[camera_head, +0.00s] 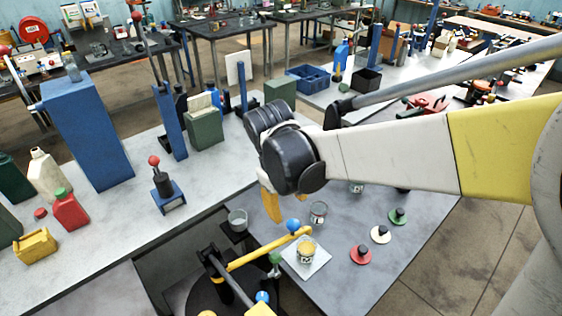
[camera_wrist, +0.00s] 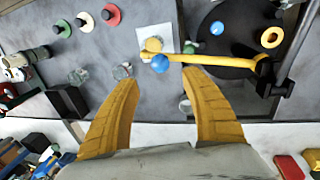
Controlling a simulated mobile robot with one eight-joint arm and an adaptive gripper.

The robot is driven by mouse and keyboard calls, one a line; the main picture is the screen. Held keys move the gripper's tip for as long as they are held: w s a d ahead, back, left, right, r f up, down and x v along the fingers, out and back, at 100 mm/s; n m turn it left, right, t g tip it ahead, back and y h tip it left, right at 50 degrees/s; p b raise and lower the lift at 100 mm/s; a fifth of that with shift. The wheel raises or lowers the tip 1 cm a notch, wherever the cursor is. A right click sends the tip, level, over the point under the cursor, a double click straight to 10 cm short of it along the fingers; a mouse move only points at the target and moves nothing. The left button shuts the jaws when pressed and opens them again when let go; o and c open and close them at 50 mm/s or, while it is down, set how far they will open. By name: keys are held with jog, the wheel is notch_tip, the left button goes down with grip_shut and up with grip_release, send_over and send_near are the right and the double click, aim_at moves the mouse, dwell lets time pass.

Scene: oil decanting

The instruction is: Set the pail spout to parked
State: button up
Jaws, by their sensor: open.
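The pail spout is a yellow bar (camera_head: 268,247) that runs from a black upright post (camera_head: 218,272) to a blue ball knob (camera_head: 292,226). Its knob end reaches towards a white square pad (camera_head: 317,262), where a small yellow-topped can (camera_head: 306,250) stands. In the wrist view the yellow bar (camera_wrist: 215,60) and its blue knob (camera_wrist: 160,64) lie just beyond my fingertips. My gripper (camera_wrist: 160,80) is open with nothing between its yellow fingers. In the head view my gripper (camera_head: 270,206) hangs above and left of the knob, partly hidden by my wrist.
A grey cup (camera_head: 238,220) stands left of the knob and a clear jar (camera_head: 318,212) to its right. Red (camera_head: 361,254), white (camera_head: 381,234) and green (camera_head: 398,216) knobbed discs lie on the bench's right. A black disc (camera_wrist: 235,45) sits below the spout.

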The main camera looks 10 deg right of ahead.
aim_at(291, 221)
jog(key=f, duration=0.3)
jog(key=d+f+b, duration=0.1)
jog(key=f, duration=0.2)
jog(key=w+f+b, duration=0.1)
jog(key=f, duration=0.2)
jog(key=shift+d+f, duration=0.2)
jog(key=shift+d, duration=0.05)
grip_shut()
